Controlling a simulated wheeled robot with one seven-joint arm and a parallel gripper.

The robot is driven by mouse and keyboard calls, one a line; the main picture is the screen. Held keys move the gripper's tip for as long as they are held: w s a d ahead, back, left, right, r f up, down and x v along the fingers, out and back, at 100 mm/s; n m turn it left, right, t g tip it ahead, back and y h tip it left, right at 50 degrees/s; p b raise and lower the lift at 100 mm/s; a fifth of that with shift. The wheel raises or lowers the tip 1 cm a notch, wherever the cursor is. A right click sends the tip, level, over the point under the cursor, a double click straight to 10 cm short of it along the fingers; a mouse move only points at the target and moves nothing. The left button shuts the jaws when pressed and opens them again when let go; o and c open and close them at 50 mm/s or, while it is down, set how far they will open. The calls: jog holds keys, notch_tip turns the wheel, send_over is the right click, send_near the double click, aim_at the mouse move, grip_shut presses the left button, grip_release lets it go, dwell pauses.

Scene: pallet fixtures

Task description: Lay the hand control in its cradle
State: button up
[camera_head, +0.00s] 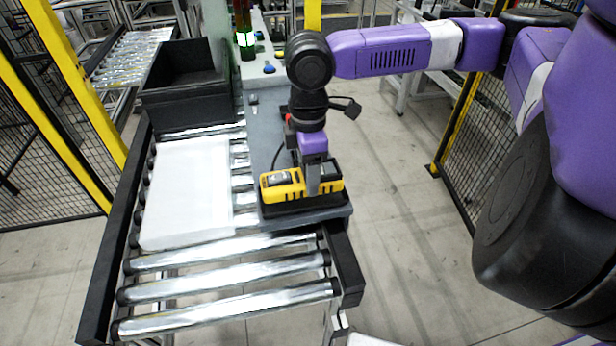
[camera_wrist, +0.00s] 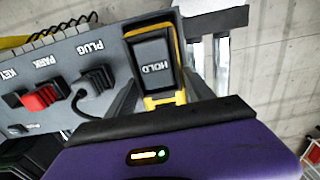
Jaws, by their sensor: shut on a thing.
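The hand control (camera_head: 281,184) is a yellow block with black parts, at the near end of the grey console (camera_head: 262,120). My gripper (camera_head: 313,188) points down and is shut on it. The black cradle (camera_head: 300,208) shows as a dark rim directly beneath the hand control. I cannot tell whether the hand control rests in it or hangs just above. The cradle is mostly hidden there.
Roller conveyor (camera_head: 230,265) with a white sheet (camera_head: 185,195) lies left. A black bin (camera_head: 185,85) stands behind.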

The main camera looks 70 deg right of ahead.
jog(key=shift+f, duration=1.1)
jog(key=shift+f, duration=0.4)
jog(key=shift+f, duration=0.2)
jog(key=o, duration=1.8)
notch_tip(320, 180, up, 13)
jog(key=shift+r+b, duration=0.15)
jog(key=shift+b, duration=0.55)
